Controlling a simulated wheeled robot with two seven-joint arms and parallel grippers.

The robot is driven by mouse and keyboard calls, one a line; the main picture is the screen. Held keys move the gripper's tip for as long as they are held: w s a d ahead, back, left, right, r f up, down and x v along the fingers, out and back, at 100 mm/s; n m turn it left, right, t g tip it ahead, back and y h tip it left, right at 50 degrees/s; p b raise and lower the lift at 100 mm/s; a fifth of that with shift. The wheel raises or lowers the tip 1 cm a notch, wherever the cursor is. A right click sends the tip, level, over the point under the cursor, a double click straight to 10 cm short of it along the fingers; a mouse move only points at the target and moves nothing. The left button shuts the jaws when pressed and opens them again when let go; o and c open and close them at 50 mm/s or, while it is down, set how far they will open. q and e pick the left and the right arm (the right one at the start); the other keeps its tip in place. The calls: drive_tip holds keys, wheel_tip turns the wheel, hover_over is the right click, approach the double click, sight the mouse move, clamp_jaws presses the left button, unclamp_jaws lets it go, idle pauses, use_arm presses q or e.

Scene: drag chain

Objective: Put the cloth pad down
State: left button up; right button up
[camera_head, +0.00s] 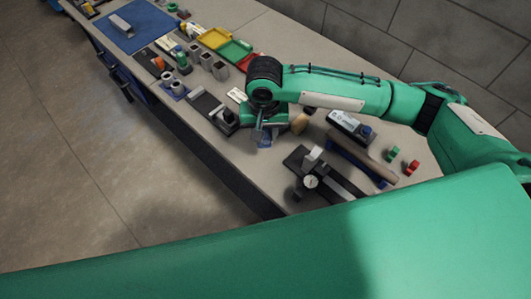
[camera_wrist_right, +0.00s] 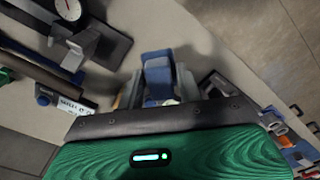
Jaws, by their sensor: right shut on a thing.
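My right gripper (camera_head: 264,133) points down over the workbench, near its front edge, between the dark vise-like tool on the left and the dial gauge stand on the right. It is shut on the cloth pad, a small blue piece at the fingertips (camera_head: 265,142). In the right wrist view the blue and grey cloth pad (camera_wrist_right: 158,68) shows between the two fingers (camera_wrist_right: 157,90). The gripper body hides part of the pad. I cannot tell whether the pad touches the bench. My left gripper is not in view.
A dial gauge stand (camera_head: 311,181) lies to the right on the workbench (camera_head: 240,172). Metal cups and coloured trays (camera_head: 235,51) stand to the left. Bare bench shows near the front edge.

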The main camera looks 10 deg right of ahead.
drive_tip(key=p, duration=0.1)
hover_over(265, 161)
wheel_tip(265, 161, down, 8)
drive_tip(key=shift+r, duration=0.25)
wheel_tip(265, 161, down, 3)
drive_tip(key=shift+f+p, duration=0.2)
drive_tip(key=shift+p, duration=0.35)
drive_tip(key=shift+f, duration=0.45)
drive_tip(key=shift+f, duration=0.1)
drive_tip(key=o, duration=0.9)
wheel_tip(265, 161, up, 12)
drive_tip(key=shift+r+b, duration=0.15)
drive_tip(key=shift+b, duration=1.05)
